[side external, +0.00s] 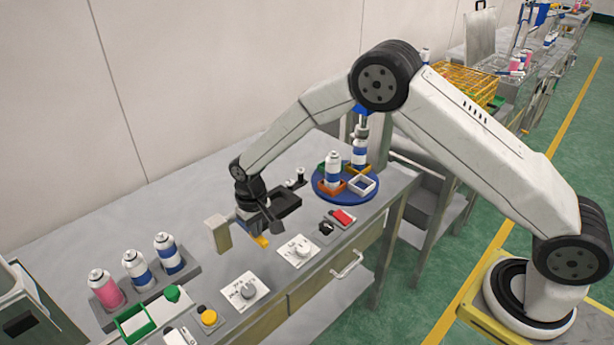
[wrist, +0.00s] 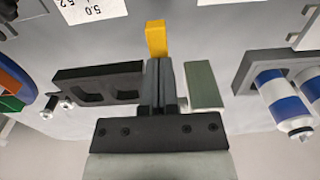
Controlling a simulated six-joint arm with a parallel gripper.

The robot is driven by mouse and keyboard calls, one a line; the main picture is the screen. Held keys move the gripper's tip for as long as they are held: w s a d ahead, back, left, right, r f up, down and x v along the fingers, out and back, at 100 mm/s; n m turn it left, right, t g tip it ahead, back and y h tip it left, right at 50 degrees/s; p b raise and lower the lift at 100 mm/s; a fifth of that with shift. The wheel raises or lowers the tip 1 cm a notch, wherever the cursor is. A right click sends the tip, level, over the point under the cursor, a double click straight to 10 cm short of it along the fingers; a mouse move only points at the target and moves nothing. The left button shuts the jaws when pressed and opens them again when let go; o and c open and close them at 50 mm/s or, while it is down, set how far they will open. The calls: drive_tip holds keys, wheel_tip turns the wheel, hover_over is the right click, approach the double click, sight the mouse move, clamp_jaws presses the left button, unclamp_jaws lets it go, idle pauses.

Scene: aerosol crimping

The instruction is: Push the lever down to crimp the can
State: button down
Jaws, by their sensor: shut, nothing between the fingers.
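My gripper (side external: 256,231) points down over the workbench, with its fingers shut and empty. In the wrist view its closed fingertips (wrist: 160,62) are right beside a yellow piece (wrist: 156,38), which may be the lever's handle. The yellow piece (side external: 261,241) also shows just below the gripper in the side view. I cannot tell whether they touch. A white and blue can (side external: 333,172) stands upright in an orange holder on the blue round turntable (side external: 345,196). Another can (side external: 360,152) stands behind it, under a metal head.
A beige block (side external: 218,233) stands close left of my gripper; a black bracket (side external: 285,202) is close right. Several cans, one pink (side external: 106,290), stand in a grey rack at the left. Knob panels (side external: 298,250) and a red-topped box (side external: 343,217) line the bench front.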

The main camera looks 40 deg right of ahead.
drive_tip(key=shift+f, duration=0.6)
idle(0.6)
wheel_tip(320, 180, up, 10)
idle(1.6)
drive_tip(key=shift+r, duration=0.15)
wheel_tip(320, 180, up, 5)
drive_tip(key=shift+f, duration=0.1)
idle(0.7)
